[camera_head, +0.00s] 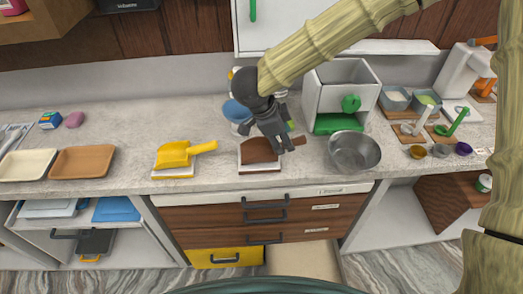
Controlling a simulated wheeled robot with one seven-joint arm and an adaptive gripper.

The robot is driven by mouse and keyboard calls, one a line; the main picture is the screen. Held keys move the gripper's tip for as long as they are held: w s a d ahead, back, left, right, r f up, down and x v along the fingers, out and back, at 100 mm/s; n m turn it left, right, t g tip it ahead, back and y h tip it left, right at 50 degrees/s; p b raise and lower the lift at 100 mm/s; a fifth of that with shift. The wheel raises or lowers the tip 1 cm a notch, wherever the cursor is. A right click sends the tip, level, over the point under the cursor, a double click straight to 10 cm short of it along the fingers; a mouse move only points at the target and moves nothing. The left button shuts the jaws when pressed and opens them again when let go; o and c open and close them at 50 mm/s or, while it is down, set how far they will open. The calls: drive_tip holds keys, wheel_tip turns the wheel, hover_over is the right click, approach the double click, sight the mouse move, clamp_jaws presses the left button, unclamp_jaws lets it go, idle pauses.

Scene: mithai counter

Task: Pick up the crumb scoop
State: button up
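Two scoops lie on the counter, and I cannot tell from the picture which one is the crumb scoop. A brown scoop (256,151) rests on a white pad (260,169), its handle pointing right. A yellow scoop (174,156) rests on another pale pad (172,173) to the left, its yellow handle also pointing right. My gripper (281,143) reaches down from above over the right part of the brown scoop, near its handle, and hides some of it. Whether its fingers touch the scoop, or are open or shut, is not clear.
A steel bowl (355,152) stands close on the right. A white box with a green knob (351,104) and a blue container (238,111) stand behind. Brown (83,162) and cream (27,165) trays lie far left. Counter between trays and yellow scoop is clear.

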drive_tip(key=shift+w+d+f+p, duration=0.1)
drive_tip(key=shift+d+f+p, duration=0.2)
drive_tip(key=shift+f+p, duration=0.1)
drive_tip(key=x, duration=0.3)
drive_tip(key=shift+w+p, duration=0.3)
drive_tip(key=shift+p, duration=0.1)
drive_tip(key=shift+d+f, duration=0.2)
drive_tip(key=shift+f, duration=0.25)
drive_tip(key=shift+c, duration=0.5)
clamp_jaws()
